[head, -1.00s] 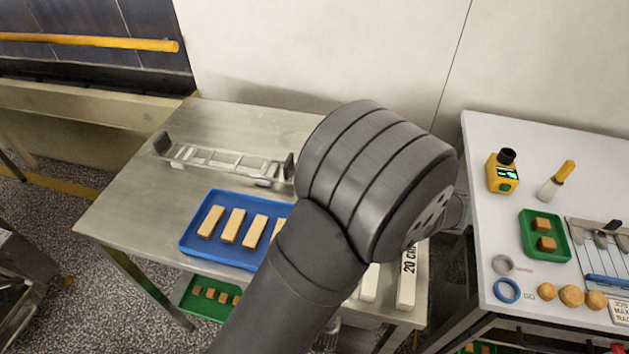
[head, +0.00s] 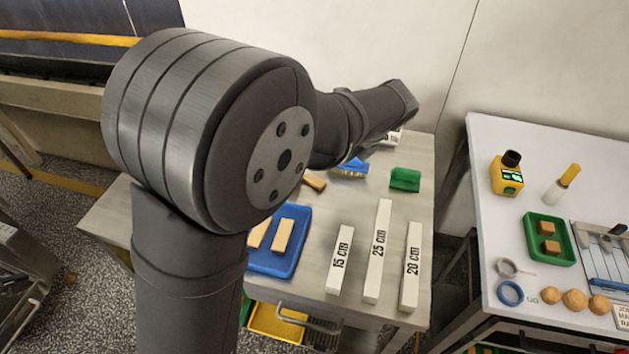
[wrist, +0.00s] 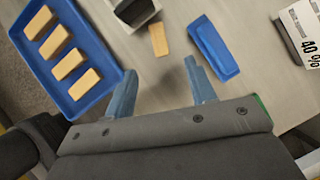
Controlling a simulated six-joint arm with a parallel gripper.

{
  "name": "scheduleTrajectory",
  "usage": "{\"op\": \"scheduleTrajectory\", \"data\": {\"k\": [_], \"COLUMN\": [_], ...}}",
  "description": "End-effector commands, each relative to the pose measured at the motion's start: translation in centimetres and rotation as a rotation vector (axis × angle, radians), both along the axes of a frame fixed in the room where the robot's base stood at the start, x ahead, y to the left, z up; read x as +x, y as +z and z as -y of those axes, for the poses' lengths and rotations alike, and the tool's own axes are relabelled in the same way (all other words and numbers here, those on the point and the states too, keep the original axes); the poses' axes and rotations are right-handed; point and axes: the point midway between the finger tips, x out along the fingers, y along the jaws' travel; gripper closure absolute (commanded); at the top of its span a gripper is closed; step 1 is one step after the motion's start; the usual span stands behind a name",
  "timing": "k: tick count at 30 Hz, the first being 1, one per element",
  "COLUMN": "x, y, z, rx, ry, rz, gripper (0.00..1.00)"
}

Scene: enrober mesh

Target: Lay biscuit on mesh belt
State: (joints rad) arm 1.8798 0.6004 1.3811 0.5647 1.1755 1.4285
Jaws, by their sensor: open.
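A tan biscuit (wrist: 158,39) lies alone on the steel table, beyond my fingertips in the wrist view; it also shows in the head view (head: 314,182). My gripper (wrist: 160,66) is open, its two blue fingers apart with nothing between them. A blue tray (wrist: 92,42) holding several biscuits (wrist: 68,63) lies to the left; its right part shows in the head view (head: 297,240). A dark block (wrist: 135,10) at the top of the wrist view may be an end of the mesh belt; I cannot tell. My arm hides the belt's place in the head view.
A blue brush (head: 350,167) lies right of the loose biscuit, with a green object (head: 405,179) farther right. White blocks marked 15 (head: 340,260), 25 (head: 377,250) and 20 cm (head: 411,265) occupy the front right. A white side table (head: 480,215) stands across a gap.

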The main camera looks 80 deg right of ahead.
Motion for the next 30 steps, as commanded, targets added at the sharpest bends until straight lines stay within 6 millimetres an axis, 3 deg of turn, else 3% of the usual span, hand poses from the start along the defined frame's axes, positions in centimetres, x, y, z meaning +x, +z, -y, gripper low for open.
{"op": "scheduleTrajectory", "data": {"k": [3,9,17,24,30], "x": [1.3,2.7,3.3,4.8,5.3], "y": [-2.5,-5.1,-6.4,-9.6,-10.5], "z": [0.5,1.1,1.3,1.5,1.8], "rx": [0.003,0.001,0.001,0.002,-0.002], "ry": [0.001,0.002,0.001,0.003,0.001], "rz": [0.002,0.001,0.003,0.003,0.004], "gripper": [0.49,0.49,0.49,0.49,0.49]}}
